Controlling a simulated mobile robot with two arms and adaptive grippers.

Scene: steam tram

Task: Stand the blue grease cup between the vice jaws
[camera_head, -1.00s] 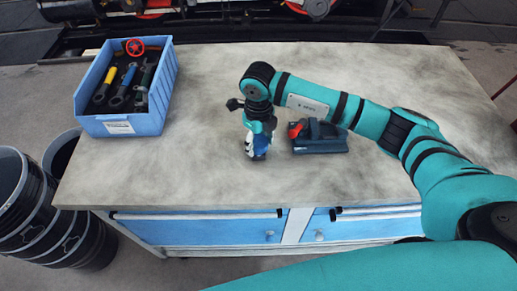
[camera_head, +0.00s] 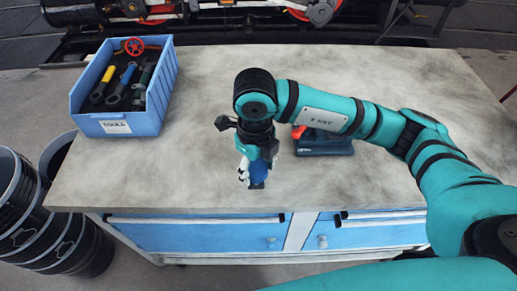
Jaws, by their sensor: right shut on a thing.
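The blue grease cup (camera_head: 259,170) is in my right gripper (camera_head: 258,174), which points down near the front edge of the workbench. The gripper is shut on the cup, and its fingers cover part of it. I cannot tell whether the cup touches the bench top. The vice (camera_head: 325,146), dark blue-grey with a red part at its left end, sits on the bench just right of the gripper. My right forearm hides its upper part, so the gap between its jaws does not show. My left gripper is not in view.
A blue tool box (camera_head: 133,123) with several tools and a red handwheel (camera_head: 134,47) stands at the bench's back left. Black barrels (camera_head: 48,226) stand on the floor at left. The bench top (camera_head: 190,165) is clear between box and gripper.

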